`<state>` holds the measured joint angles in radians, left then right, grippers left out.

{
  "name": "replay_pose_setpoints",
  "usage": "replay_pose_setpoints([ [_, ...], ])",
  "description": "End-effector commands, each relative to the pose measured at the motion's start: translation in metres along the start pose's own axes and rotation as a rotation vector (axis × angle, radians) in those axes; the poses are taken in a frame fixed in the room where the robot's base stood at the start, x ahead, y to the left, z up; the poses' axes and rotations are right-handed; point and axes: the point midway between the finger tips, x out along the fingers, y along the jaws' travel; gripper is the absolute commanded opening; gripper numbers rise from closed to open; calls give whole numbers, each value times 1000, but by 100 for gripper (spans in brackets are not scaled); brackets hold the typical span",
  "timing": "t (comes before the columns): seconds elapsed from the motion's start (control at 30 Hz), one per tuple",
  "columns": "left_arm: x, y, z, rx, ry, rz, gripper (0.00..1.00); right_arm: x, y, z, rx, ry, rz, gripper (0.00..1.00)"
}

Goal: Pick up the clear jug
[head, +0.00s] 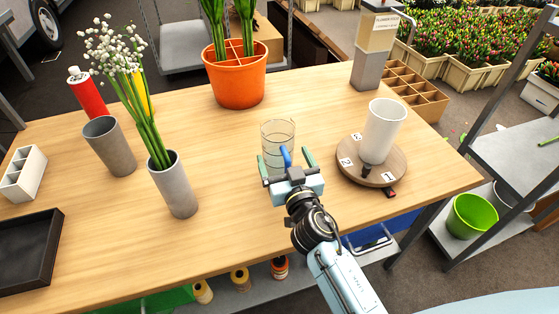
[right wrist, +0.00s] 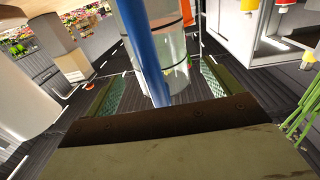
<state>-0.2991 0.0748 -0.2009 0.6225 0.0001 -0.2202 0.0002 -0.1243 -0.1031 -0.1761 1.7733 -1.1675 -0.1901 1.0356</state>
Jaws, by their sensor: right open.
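The clear jug (head: 278,132) stands upright on the wooden table, a see-through cylinder with dark lines around it. Its blue handle (head: 286,156) faces my right gripper (head: 287,168). The gripper is open, right in front of the jug, with a green finger on either side of the handle. In the right wrist view the jug (right wrist: 172,40) stands ahead, and the blue handle (right wrist: 146,50) runs between the spread fingers (right wrist: 155,88). Neither finger visibly presses on the handle. The jug's lower part is partly hidden by the gripper. My left gripper is not in view.
A white vase (head: 384,128) stands on a round wooden board (head: 350,165) with number cards, right of the jug. An orange pot (head: 236,82) is behind. Grey vases (head: 108,146), one holding white flowers (head: 115,45), and a black tray (head: 28,252) are left. The front middle is clear.

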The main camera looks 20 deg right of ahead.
Motion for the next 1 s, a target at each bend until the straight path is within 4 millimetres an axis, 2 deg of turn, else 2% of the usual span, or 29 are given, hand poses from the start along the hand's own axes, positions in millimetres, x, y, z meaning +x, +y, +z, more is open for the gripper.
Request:
replay_pose_setpoints([
  [0.1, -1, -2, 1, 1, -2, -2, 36, 16, 0, 0, -1, 1, 0, 90],
  [0.2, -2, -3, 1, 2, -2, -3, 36, 23, 1, 0, -1, 1, 0, 90],
  [0.47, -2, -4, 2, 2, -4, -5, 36, 24, 1, 0, 0, 0, 0, 89],
  [1.0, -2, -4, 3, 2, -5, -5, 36, 24, 0, 0, 1, 0, 0, 18],
])
